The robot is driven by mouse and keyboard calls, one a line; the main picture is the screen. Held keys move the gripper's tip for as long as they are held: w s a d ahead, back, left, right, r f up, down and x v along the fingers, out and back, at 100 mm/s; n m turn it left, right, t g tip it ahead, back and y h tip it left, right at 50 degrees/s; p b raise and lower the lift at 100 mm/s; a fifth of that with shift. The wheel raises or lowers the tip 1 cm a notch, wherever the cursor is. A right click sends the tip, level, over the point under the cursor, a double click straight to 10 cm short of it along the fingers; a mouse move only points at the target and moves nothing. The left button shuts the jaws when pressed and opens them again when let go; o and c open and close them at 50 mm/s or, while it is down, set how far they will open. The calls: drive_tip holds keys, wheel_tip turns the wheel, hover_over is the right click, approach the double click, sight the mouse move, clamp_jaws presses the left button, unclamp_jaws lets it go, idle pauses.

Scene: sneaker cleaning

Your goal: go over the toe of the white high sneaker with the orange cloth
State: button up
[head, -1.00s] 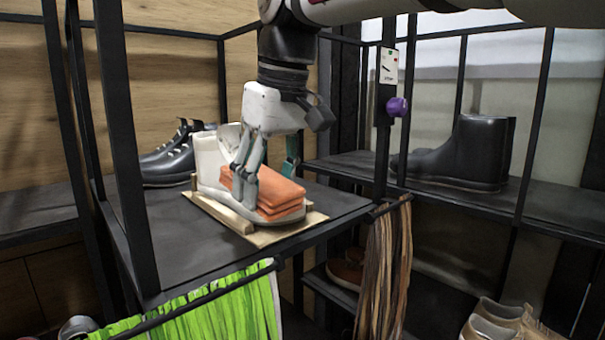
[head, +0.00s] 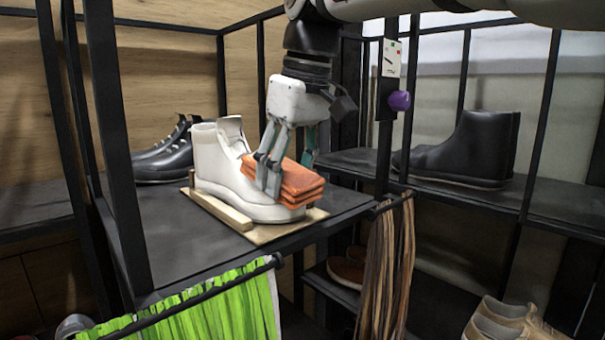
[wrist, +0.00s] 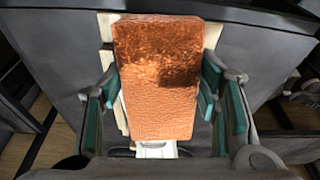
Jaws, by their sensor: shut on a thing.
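The white high sneaker (head: 218,168) stands upright on a wooden board (head: 262,238) on the dark shelf, its toe toward the right front. My gripper (head: 285,185) is shut on the folded orange cloth (head: 303,178) over the toe end of the sneaker. The cloth appears to rest on or just above the toe; I cannot tell if it touches. In the wrist view the orange cloth (wrist: 157,95) sits between the two teal-padded fingers (wrist: 160,100) and hides most of the sneaker.
A wooden rail (head: 222,209) runs along the sneaker's near side. Black shelf posts (head: 110,120) stand at left and right. Dark boots (head: 465,150) sit on the right shelf. A purple knob (head: 399,101) and hanging laces (head: 385,255) are nearby. Green cloth (head: 235,305) hangs below.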

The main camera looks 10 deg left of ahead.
drive_tip(key=shift+w+d+b, duration=0.4)
drive_tip(key=shift+w+d, duration=0.85)
drive_tip(key=shift+w, duration=0.3)
drive_tip(key=shift+r, duration=0.15)
drive_tip(key=shift+s, duration=0.1)
drive_tip(key=shift+s+a+r+p, duration=0.1)
drive_tip(key=shift+s+a+p, duration=0.65)
drive_tip(key=shift+s, duration=0.25)
drive_tip(key=shift+s+a, duration=0.95)
drive_tip(key=shift+s, duration=0.2)
drive_tip(key=shift+s+a, duration=0.9)
drive_tip(key=shift+s, duration=0.2)
drive_tip(key=shift+f, duration=0.2)
drive_tip(key=w+v, duration=0.1)
drive_tip(key=v, duration=0.5)
drive_tip(key=shift+s, duration=0.45)
